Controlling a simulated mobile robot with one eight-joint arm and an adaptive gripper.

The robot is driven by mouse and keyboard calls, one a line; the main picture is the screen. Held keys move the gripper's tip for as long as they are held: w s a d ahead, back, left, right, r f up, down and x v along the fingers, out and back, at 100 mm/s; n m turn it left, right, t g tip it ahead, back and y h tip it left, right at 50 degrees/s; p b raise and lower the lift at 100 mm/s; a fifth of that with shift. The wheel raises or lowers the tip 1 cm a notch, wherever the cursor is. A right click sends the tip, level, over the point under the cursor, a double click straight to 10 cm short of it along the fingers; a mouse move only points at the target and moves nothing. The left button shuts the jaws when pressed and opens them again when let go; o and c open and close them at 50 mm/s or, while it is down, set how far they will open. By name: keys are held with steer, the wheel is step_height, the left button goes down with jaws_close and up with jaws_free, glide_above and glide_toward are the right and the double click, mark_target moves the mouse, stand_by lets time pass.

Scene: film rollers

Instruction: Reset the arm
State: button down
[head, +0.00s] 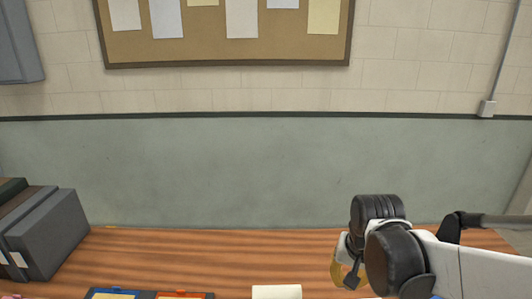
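My arm comes in from the right edge in the head view, over the right part of the wooden table (220,255). Its white link and dark joints are bent, and the end hangs downward. My gripper (350,277) is only partly visible at the left of the wrist, with some yellow and dark parts showing. Its fingertips are not clear, so whether it is open or shut cannot be told. I see no film roller that I can name for sure.
Dark box files (50,235) stand at the table's left. At the bottom edge, partly cut off, are a blue-edged item (118,293), an orange-edged item (184,294) and a cream block (277,292). The table's back middle is clear, before the wall (220,170).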

steer(key=s+r+n+t, duration=0.3)
steer(key=s+r, duration=0.3)
steer(key=s, duration=0.3)
steer(key=shift+s+r+n+t, duration=0.2)
steer(key=shift+s+n+t, duration=0.2)
steer(key=shift+t, duration=0.4)
